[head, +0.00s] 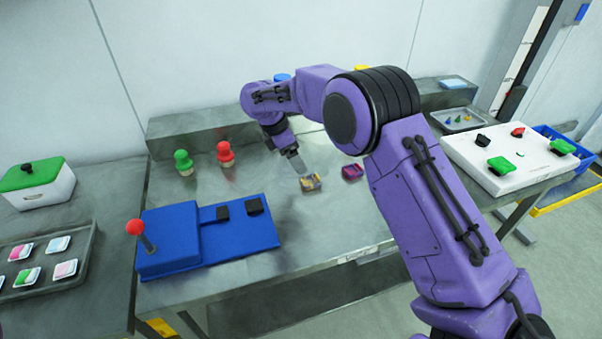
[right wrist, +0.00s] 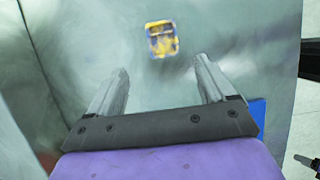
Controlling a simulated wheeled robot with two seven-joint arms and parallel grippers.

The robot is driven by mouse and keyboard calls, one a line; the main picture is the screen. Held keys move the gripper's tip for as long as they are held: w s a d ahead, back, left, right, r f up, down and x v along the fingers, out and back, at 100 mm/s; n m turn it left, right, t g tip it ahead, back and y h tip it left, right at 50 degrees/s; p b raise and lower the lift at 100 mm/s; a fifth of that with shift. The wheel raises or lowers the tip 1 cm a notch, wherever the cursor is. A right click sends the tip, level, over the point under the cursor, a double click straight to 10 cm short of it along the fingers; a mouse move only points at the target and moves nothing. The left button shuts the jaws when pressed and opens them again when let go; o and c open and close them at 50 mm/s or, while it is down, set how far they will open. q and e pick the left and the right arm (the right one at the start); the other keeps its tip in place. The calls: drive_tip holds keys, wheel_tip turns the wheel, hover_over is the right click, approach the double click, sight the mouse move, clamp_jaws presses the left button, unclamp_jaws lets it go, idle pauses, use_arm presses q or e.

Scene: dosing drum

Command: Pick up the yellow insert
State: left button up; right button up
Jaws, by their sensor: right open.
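The yellow insert (head: 311,182) is a small block with a yellow and dark patterned top. It lies on the metal table, and in the right wrist view it shows (right wrist: 161,39) just beyond the fingertips, roughly centred between them. My right gripper (head: 298,164) points down beside and above the insert, apart from it. In the right wrist view its two fingers (right wrist: 160,76) are spread with nothing between them. My left gripper is in neither view.
A magenta insert (head: 352,172) lies close to the right of the yellow one. A blue device (head: 180,240) with a red-knobbed lever stands front left. Green (head: 183,163) and red (head: 226,154) knobbed pieces stand behind it. A white panel (head: 500,165) is at right.

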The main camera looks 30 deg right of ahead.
sight(312, 181)
drive_tip(key=f, duration=0.1)
drive_tip(key=s+d+f, duration=0.1)
drive_tip(key=s+f, duration=0.1)
drive_tip(key=shift+d+p, duration=0.25)
drive_tip(key=shift+p, duration=0.05)
drive_tip(key=p+x, duration=0.1)
drive_tip(key=x, duration=0.1)
drive_tip(key=w+x, duration=0.1)
drive_tip(key=x, duration=0.2)
drive_tip(key=shift+w+d+f+p, duration=0.15)
drive_tip(key=shift+f+p, duration=0.15)
drive_tip(key=shift+p, duration=0.1)
drive_tip(key=shift+d+f, duration=0.1)
drive_tip(key=shift+d, duration=0.05)
drive_tip(key=shift+s, duration=0.35)
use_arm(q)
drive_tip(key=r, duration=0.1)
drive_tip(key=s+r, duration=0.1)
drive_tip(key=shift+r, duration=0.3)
use_arm(e)
drive_tip(key=shift+w, duration=0.1)
drive_tip(key=c, duration=1.1)
